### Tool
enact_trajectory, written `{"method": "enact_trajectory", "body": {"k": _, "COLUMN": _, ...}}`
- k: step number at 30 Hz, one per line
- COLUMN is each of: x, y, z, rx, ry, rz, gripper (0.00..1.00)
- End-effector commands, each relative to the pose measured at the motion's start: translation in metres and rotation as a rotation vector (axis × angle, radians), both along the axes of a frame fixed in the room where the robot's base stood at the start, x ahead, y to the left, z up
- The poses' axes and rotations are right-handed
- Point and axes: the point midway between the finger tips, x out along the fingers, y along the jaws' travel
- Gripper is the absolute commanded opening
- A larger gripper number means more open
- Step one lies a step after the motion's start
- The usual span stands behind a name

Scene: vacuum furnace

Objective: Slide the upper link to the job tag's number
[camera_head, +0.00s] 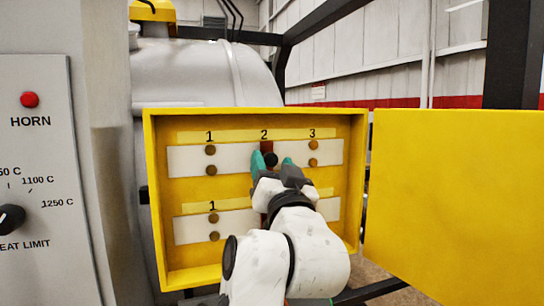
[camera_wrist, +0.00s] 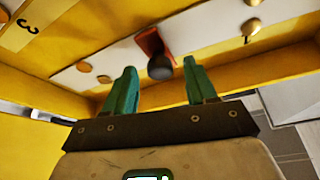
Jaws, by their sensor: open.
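The upper link (camera_head: 266,147) is a dark red piece with a black knob (camera_head: 270,160). It sits under the number 2 on the upper white strip (camera_head: 187,161) in the yellow box. In the wrist view the red link (camera_wrist: 150,42) and its round black knob (camera_wrist: 160,68) show clearly. My gripper (camera_head: 273,162) is open, with one teal finger on each side of the knob. In the wrist view my gripper (camera_wrist: 159,66) has visible gaps between both fingers and the knob. I see no job tag in either view.
A lower white strip (camera_head: 190,230) is partly hidden by my arm; its 1 shows. Brass studs mark positions 1 and 3 on the upper strip. The box's yellow rim (camera_head: 152,200) surrounds the strips. An open yellow door (camera_head: 455,200) stands right; a grey control panel (camera_head: 45,170) stands left.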

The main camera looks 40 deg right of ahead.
Motion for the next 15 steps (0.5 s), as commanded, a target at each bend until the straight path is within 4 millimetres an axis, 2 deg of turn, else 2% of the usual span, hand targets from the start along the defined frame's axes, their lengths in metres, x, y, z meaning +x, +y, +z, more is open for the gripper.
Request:
{"method": "enact_trajectory", "body": {"k": 5, "x": 0.0081, "y": -0.0046, "z": 0.0038, "rx": -0.001, "ry": 0.000, "rz": 0.000, "gripper": 0.56}}
{"method": "enact_trajectory", "body": {"k": 13, "x": 0.0089, "y": -0.0049, "z": 0.0035, "rx": -0.001, "ry": 0.000, "rz": 0.000, "gripper": 0.56}}
{"method": "enact_trajectory", "body": {"k": 15, "x": 0.0089, "y": -0.0048, "z": 0.0035, "rx": -0.001, "ry": 0.000, "rz": 0.000, "gripper": 0.50}}
